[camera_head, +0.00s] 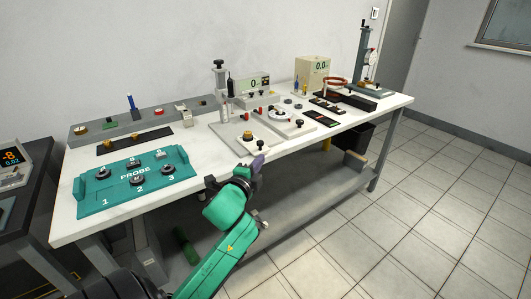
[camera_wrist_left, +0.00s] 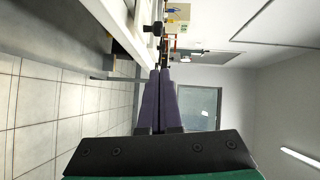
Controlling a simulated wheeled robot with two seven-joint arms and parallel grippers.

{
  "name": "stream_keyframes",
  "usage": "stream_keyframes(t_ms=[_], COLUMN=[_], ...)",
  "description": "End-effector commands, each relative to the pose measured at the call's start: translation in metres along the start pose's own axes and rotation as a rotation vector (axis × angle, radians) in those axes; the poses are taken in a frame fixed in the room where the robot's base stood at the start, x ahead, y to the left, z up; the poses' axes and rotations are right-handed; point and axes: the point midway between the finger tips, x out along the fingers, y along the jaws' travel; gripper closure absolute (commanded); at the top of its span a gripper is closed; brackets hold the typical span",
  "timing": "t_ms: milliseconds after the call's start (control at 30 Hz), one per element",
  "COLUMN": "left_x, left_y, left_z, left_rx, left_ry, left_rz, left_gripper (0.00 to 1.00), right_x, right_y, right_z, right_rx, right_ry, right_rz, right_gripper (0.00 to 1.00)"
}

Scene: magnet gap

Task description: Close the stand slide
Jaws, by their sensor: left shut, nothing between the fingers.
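The stand (camera_head: 229,128) is a light grey plate on the bench with an upright post (camera_head: 220,80) at its back left. A black knob (camera_head: 260,144) sits at its front, on what looks like the slide. A brass round piece with a dark top (camera_head: 247,136) is behind that knob. My left gripper (camera_head: 258,162), with purple fingers, is just in front of the bench edge, close to the knob. In the left wrist view its fingers (camera_wrist_left: 162,72) are shut and empty, and a black knob (camera_wrist_left: 154,28) shows beyond their tips, apart from them. My right gripper is not in view.
A green probe tray (camera_head: 100,208) with numbered places lies at the left of the bench. Meters, a red-topped coil and a tall stand (camera_head: 364,55) are at the back right. A lower shelf (camera_head: 300,192) is under the bench. The floor in front is clear.

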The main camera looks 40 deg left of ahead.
Motion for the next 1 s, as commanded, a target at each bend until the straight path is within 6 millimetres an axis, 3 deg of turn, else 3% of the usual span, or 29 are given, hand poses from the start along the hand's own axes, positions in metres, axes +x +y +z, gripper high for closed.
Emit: stream_keyframes(t_ms=[233,400,867,1000], left_x=[0.056,0.075,0.082,0.092], left_y=[-0.001,0.0,0.0,-0.003], left_z=[0.0,0.021,0.029,0.042], left_rx=[-0.003,-0.001,-0.003,0.003], left_ry=[0.0,0.0,0.002,0.002], left_rz=[-0.002,0.0,0.0,0.002], left_gripper=[1.0,1.0,1.0,1.0], right_x=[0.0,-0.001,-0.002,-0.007], right_y=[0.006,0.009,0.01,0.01], right_z=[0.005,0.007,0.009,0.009], right_rx=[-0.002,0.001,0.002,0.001], right_ry=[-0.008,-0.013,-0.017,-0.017], right_rz=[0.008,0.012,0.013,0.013], right_gripper=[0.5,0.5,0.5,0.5])
